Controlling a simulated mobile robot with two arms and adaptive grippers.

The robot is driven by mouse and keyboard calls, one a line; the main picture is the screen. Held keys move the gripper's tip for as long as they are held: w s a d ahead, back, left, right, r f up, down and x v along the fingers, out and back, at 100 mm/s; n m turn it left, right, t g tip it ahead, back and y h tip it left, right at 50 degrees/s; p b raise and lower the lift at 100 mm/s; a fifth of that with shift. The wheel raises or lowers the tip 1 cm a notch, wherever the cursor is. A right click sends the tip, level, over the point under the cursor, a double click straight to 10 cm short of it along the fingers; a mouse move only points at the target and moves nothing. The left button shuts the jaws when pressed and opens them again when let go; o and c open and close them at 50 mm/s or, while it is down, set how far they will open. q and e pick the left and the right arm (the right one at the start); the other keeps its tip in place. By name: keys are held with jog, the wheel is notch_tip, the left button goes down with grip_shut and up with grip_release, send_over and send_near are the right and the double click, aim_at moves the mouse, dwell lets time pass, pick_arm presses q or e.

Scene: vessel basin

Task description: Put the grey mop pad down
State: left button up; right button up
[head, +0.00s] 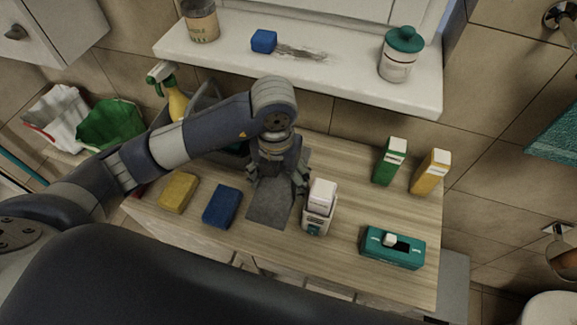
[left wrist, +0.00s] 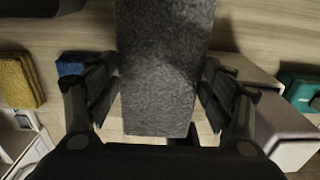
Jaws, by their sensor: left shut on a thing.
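The grey mop pad (head: 270,205) is a flat dark grey rectangle at the middle of the wooden counter (head: 335,245) in the head view. My left gripper (head: 276,188) points down over it, its fingers on either side of the pad. In the left wrist view the pad (left wrist: 165,75) runs between the two fingers of the gripper (left wrist: 160,100), which is shut on it. Whether the pad touches the counter or is just above it I cannot tell. My right gripper is not in view.
A blue sponge (head: 222,206) and a yellow sponge (head: 179,192) lie to the left of the pad. A teal box (head: 393,248), a green carton (head: 389,162) and a yellow carton (head: 430,172) stand farther right.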

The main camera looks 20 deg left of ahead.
pick_arm(q)
jog(key=w, duration=0.3)
jog(key=w+p, duration=0.1)
jog(key=w, duration=0.1)
jog(key=shift+w+d+r+p, duration=0.1)
jog(key=shift+w+r+p, duration=0.1)
jog(key=shift+w+p, duration=0.15)
jog(key=f, duration=0.1)
jog(key=w+f+p, duration=0.1)
jog(key=f, duration=0.1)
jog(key=shift+f, duration=0.3)
jog(key=shift+s+f+p, duration=0.2)
jog(key=shift+f+p, duration=0.45)
jog(key=shift+f, duration=0.5)
jog(key=shift+w+f+p, duration=0.3)
jog(key=shift+f+p, duration=0.1)
jog(key=shift+f, duration=0.45)
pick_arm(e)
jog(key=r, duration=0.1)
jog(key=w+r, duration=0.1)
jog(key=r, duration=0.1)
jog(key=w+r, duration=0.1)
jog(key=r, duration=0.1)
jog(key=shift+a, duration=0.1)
pick_arm(q)
jog(key=o, duration=1.2)
jog(key=shift+c, duration=0.2)
